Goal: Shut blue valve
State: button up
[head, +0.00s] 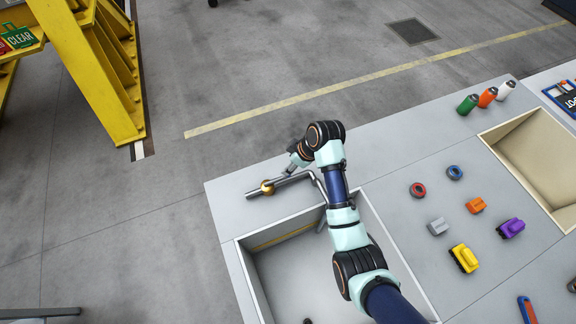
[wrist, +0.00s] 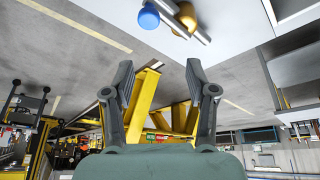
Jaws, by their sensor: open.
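The valve's brass-coloured ball body (head: 267,187) sits on a grey pipe (head: 300,177) at the far left corner of the grey table. In the wrist view the brass body (wrist: 187,16) and a round blue knob (wrist: 148,17) beside it show at the top edge, in front of the pipe. The blue knob cannot be made out in the head view. My gripper (wrist: 160,80) is open, with nothing between its fingers, and apart from the knob. In the head view my gripper (head: 292,168) is small and partly hidden beside the pipe, to the right of the brass body.
An open bin (head: 243,262) is sunk in the table below my arm. Coloured blocks, rings and bottles (head: 487,97) stand to the right, near a beige bin (head: 535,147). A yellow steel frame (head: 100,70) stands on the floor at upper left. The floor between is clear.

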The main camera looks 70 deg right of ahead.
jog(key=f, duration=0.3)
jog(key=d+f+b, duration=0.1)
jog(key=f, duration=0.2)
jog(key=w+f, duration=0.1)
jog(key=f, duration=0.2)
jog(key=shift+d+f, duration=0.1)
jog(key=shift+d, duration=0.3)
grip_shut()
